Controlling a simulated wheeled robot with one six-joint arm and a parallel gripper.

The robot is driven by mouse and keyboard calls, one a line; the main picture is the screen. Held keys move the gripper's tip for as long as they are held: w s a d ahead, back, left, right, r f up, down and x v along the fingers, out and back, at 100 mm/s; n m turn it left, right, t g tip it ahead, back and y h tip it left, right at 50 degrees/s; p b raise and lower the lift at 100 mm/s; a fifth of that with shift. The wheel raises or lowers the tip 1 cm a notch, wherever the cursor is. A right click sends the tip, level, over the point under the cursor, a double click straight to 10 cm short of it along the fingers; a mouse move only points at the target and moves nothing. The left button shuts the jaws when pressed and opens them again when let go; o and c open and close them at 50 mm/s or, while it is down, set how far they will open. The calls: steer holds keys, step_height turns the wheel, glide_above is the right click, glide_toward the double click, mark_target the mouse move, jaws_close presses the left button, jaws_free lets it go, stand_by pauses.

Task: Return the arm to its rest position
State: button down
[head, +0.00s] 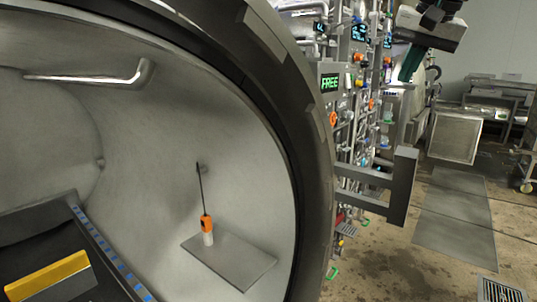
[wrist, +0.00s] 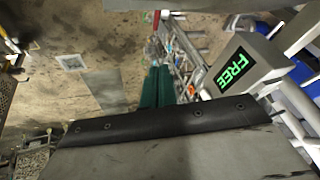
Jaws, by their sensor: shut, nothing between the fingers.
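My gripper (head: 408,66) hangs at the upper right of the head view, outside the round chamber and in front of the machine's side panel. Its green fingers also show in the wrist view (wrist: 157,87), side by side and shut with nothing between them. Part of the arm is cut off by the top edge of the head view, so its full pose is hidden.
The open steel chamber (head: 150,130) fills the left. Inside, an orange-and-white probe (head: 207,228) stands upright on a grey plate (head: 228,262). A yellow bar (head: 47,277) lies lower left. A display (head: 330,82) reads FREE. Open floor (head: 390,265) lies right, beyond a grey bracket (head: 401,190).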

steer(key=s+a+f+n+g, duration=0.1)
steer(key=s+f+n+g, duration=0.3)
steer(key=s+f, duration=2.5)
steer(key=shift+s+h, duration=0.25)
steer(key=shift+h, duration=0.15)
